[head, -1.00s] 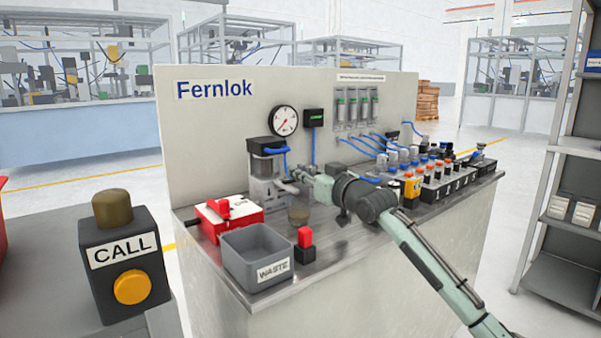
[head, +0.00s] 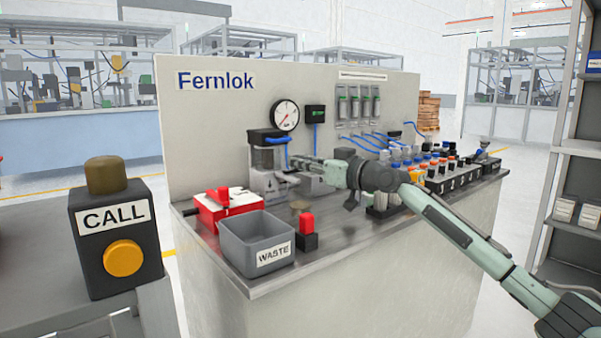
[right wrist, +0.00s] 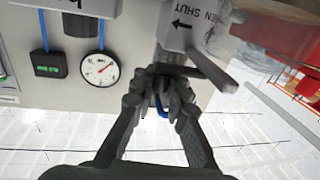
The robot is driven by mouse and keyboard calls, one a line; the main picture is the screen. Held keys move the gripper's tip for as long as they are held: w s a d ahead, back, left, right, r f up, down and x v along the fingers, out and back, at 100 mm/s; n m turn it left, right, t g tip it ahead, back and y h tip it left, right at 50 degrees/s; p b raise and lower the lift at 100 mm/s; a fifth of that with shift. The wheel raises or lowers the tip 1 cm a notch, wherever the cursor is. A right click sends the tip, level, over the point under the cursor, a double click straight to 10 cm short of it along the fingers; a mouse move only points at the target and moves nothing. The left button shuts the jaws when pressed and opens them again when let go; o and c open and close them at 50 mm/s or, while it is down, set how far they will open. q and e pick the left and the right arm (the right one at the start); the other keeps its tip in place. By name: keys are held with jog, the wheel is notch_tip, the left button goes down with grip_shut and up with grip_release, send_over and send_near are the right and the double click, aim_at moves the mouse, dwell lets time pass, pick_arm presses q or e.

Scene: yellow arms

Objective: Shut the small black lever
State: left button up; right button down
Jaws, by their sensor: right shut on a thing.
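The small black lever (right wrist: 203,72) shows in the right wrist view, below a grey body with an arrow and a label reading "...EN SHUT". My right gripper (right wrist: 171,84) has its fingers closed together on the lever; the exact contact is partly hidden by the fingers. In the head view my right gripper (head: 292,164) reaches in from the right to the front of the grey unit with a dark top (head: 266,148). The lever itself is too small to make out there. My left gripper is not in view.
On the bench (head: 345,240) stand a red box with a red handle (head: 228,205), a grey WASTE bin (head: 240,250) and a black block with a red top (head: 307,237). Several bottles and a black valve row (head: 455,178) are at right. A gauge (head: 285,114) hangs behind.

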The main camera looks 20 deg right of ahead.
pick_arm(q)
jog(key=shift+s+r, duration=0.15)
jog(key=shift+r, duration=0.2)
pick_arm(e)
jog(key=c, duration=1.5)
grip_release()
jog(key=shift+v, duration=6)
